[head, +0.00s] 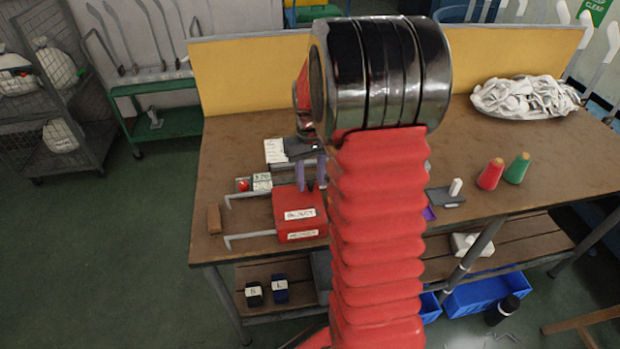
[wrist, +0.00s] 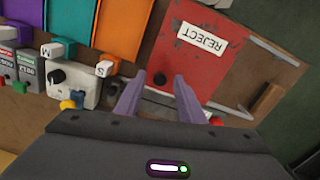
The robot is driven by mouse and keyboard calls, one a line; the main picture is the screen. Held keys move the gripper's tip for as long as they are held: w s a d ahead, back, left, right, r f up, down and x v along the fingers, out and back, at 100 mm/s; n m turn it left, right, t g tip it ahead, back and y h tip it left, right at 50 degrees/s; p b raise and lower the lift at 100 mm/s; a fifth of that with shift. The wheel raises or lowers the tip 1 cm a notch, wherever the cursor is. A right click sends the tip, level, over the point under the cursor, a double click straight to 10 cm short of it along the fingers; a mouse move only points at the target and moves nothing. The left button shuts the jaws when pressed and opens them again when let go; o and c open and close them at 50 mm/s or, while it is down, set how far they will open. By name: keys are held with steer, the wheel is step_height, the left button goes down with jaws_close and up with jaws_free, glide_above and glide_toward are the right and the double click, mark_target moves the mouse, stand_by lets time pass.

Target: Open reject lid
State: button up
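The red reject box (head: 287,212) stands near the left front of the workbench, with white REJECT labels on its top and front. Its red lid (wrist: 195,60) looks down flat in the wrist view. My gripper (head: 312,176) is above the back of the box, partly hidden by my red arm.
Metal hooked rods (head: 250,236) stick out left of the box, by a brown block (head: 214,219). In the wrist view, a control box (wrist: 72,82) and coloured panels (wrist: 123,25) sit to the left. Red and green cones (head: 517,168) and a white cloth pile (head: 525,97) are at right.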

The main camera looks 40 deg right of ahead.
jaws_close()
stand_by(0.4)
